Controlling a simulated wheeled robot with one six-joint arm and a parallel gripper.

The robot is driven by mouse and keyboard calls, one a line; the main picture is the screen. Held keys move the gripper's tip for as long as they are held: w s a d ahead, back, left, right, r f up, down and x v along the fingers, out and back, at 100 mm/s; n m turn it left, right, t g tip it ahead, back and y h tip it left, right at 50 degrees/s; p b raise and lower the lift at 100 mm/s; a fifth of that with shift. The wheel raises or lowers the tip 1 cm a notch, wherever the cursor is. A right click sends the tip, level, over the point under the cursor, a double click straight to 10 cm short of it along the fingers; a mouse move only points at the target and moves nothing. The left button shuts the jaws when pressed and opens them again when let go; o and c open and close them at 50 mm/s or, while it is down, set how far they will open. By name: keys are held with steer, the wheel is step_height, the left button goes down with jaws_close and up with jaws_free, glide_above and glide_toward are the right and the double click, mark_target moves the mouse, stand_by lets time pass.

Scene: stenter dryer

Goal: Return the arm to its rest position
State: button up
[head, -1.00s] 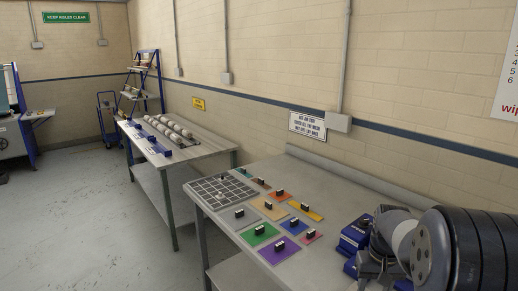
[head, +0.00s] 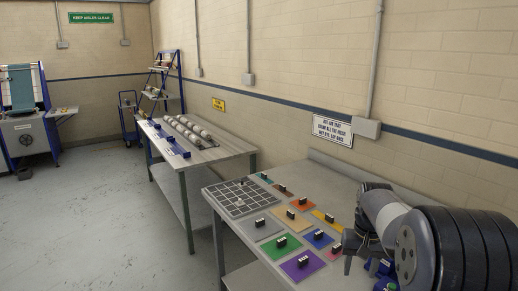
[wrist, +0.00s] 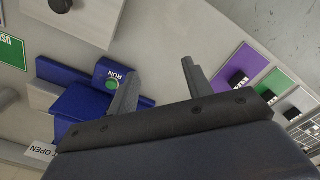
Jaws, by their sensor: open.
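My arm (head: 400,222) reaches in from the right of the head view, over the right part of the near table (head: 262,262). My gripper (wrist: 160,75) is open and empty in the wrist view, its two fingers apart. In the head view one dark finger shows below the wrist; the rest of the gripper is partly hidden. A label reading OPEN (wrist: 42,152) lies at the lower left.
Coloured cards with black blocks, such as the purple card (head: 302,265), and a grid tray (head: 240,197) lie on the near table. A second table with white rollers (head: 188,130) stands beyond. The wall (head: 440,80) runs behind the tables.

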steer(key=f, duration=0.6)
steer(key=f+p, duration=0.1)
steer(key=f, duration=0.2)
steer(key=shift+w+a+f, duration=0.3)
steer(key=shift+w+f, duration=0.05)
steer(key=shift+w+r, duration=0.1)
steer(key=shift+r, duration=0.15)
steer(key=shift+s+r+b, duration=0.15)
steer(key=shift+r+b, duration=0.1)
steer(key=shift+r, duration=0.8)
steer(key=shift+s+r+b, duration=0.1)
steer(key=shift+r+b, duration=0.15)
steer(key=shift+r, duration=0.8)
steer(key=shift+r, duration=0.1)
